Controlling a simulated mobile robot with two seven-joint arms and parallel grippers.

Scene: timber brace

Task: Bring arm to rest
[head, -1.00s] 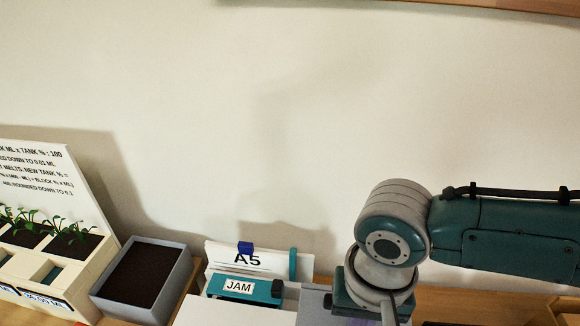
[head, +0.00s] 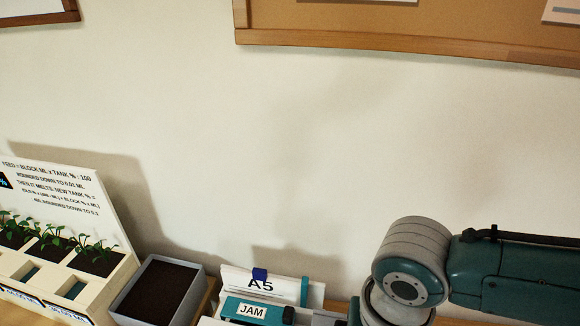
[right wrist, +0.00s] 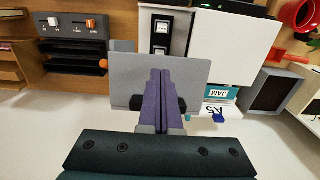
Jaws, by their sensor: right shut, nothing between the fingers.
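My right arm (head: 412,265) comes in from the right in the head view, teal and grey, in front of the wall; its gripper is below the picture there. In the right wrist view my right gripper (right wrist: 160,72) shows with its two purple fingers together and nothing between them. A flat grey panel (right wrist: 125,68) lies behind the fingers; I cannot tell whether they touch it. My left gripper is in neither view.
A teal JAM box (head: 258,311) and an A5 card (head: 262,285) stand left of my arm. Further left are a dark-filled grey bin (head: 157,291) and a planter with seedlings (head: 95,256). A framed board (head: 400,44) hangs above; the wall between is bare.

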